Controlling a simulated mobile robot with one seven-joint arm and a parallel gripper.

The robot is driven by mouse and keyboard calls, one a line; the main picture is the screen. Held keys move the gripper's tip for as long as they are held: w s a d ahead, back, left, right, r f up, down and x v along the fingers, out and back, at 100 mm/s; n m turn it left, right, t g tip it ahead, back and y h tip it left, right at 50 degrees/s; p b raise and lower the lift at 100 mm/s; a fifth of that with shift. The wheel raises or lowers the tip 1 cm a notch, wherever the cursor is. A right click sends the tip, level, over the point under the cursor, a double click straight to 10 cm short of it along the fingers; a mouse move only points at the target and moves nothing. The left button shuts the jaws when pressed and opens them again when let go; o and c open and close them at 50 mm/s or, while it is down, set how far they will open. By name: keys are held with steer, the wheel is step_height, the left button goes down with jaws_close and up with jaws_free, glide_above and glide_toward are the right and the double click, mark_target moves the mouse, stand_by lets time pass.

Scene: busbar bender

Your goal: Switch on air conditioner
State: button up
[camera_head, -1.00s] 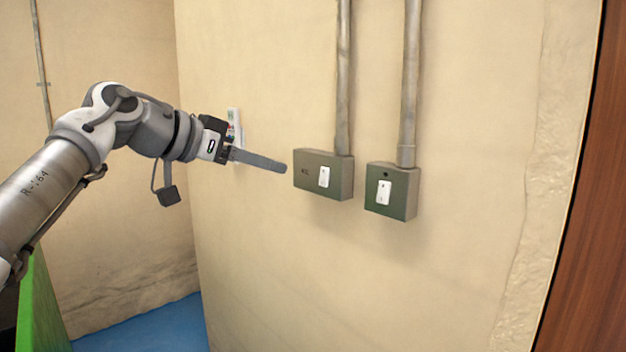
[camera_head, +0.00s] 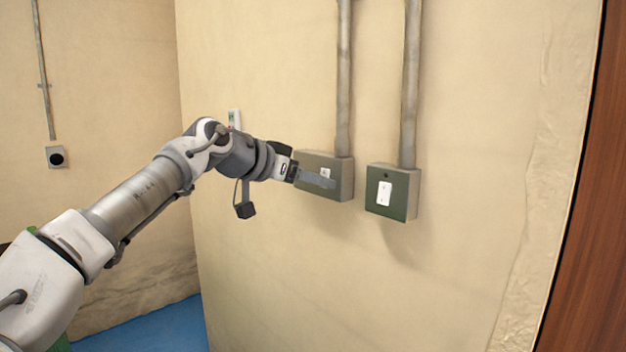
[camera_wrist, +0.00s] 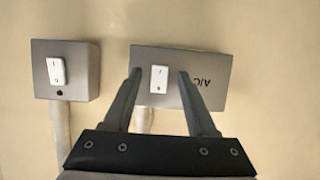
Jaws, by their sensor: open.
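The A/C switch box (camera_head: 343,182) is a grey-green box on the wall, left of a similar box. In the wrist view this box (camera_wrist: 215,65) appears upside down, with "A/C" lettering at its right. Its white rocker switch (camera_wrist: 158,79) is in plain view there; in the head view the switch (camera_head: 325,172) is partly hidden by my fingers. My gripper (camera_wrist: 159,73) is open and empty, with one finger on each side of the switch. In the head view my gripper (camera_head: 318,180) is in front of the box. I cannot tell whether the fingertips touch it.
A second box (camera_head: 392,193) with a white switch is on the wall just right of the A/C box. Metal conduits (camera_head: 344,80) run up from both boxes. A small white device (camera_head: 234,118) is on the wall behind my arm. A brown door or panel (camera_head: 585,230) is at far right.

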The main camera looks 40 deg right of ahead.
jaws_close()
steer(key=h+b, duration=0.1)
steer(key=b, duration=0.3)
steer(key=f+h+b, duration=0.1)
steer(key=b, duration=0.3)
steer(key=shift+f+h, duration=0.25)
steer(key=shift+h, duration=0.15)
steer(key=shift+h+b, duration=0.3)
steer(key=shift+b, duration=0.55)
steer(key=shift+r, duration=0.15)
jaws_free()
steer(key=shift+a, duration=0.1)
